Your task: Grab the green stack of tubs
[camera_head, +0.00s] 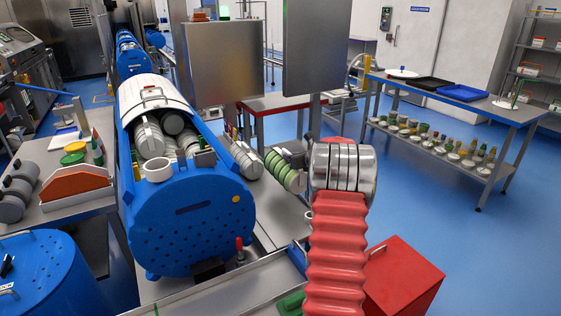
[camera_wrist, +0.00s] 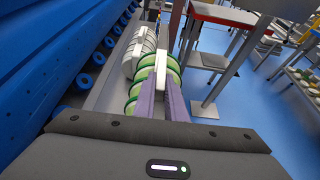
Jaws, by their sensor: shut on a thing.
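The green stack of tubs (camera_head: 281,171) is a row of round green-rimmed tubs in a carrier, to the right of the big blue drum in the head view. In the wrist view the green stack (camera_wrist: 136,90) lies straight ahead, with a white upright handle in its middle. My gripper (camera_wrist: 163,82) has its two purple fingers on either side of this handle, shut on it. In the head view my gripper (camera_head: 293,155) is at the stack's upper right, partly hidden by my steel wrist. Whether the stack touches the surface below is unclear.
A pale stack of tubs (camera_wrist: 135,50) lies just beyond the green one. The perforated blue drum (camera_head: 190,222), holding more grey stacks, stands close on the left. A red box (camera_head: 402,280) is at front right.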

